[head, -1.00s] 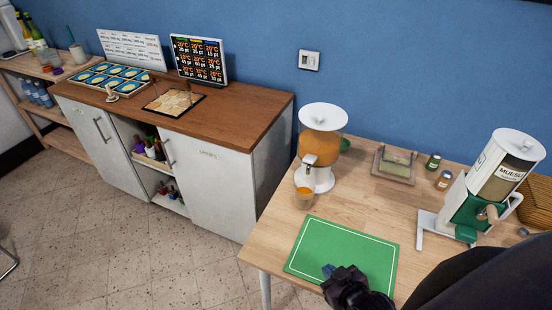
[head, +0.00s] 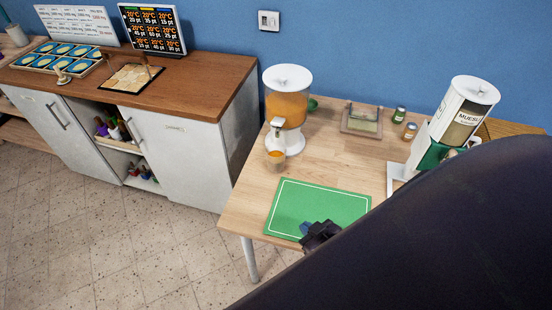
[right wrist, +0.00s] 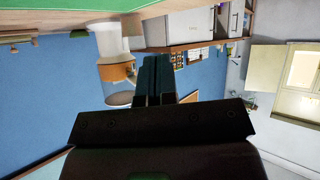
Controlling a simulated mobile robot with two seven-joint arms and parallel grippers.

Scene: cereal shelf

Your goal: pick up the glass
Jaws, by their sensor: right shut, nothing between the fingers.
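The glass (head: 276,157) is a small tumbler with orange liquid. It stands on the wooden table, right at the front of the juice dispenser (head: 288,98), below its spout. My right gripper (head: 306,228) is shut and empty over the front part of the green mat (head: 325,204), apart from the glass and nearer to me. In the right wrist view its shut fingers (right wrist: 154,78) show in the middle, and the dispenser (right wrist: 116,72) appears upside down beside them. I cannot clearly make out the glass in that view. My left gripper is not in view.
The muesli dispenser (head: 456,125) stands at the right of the table, partly hidden by my dark arm. Two small jars (head: 404,122) and a tray (head: 362,120) are at the back. The mat is otherwise clear.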

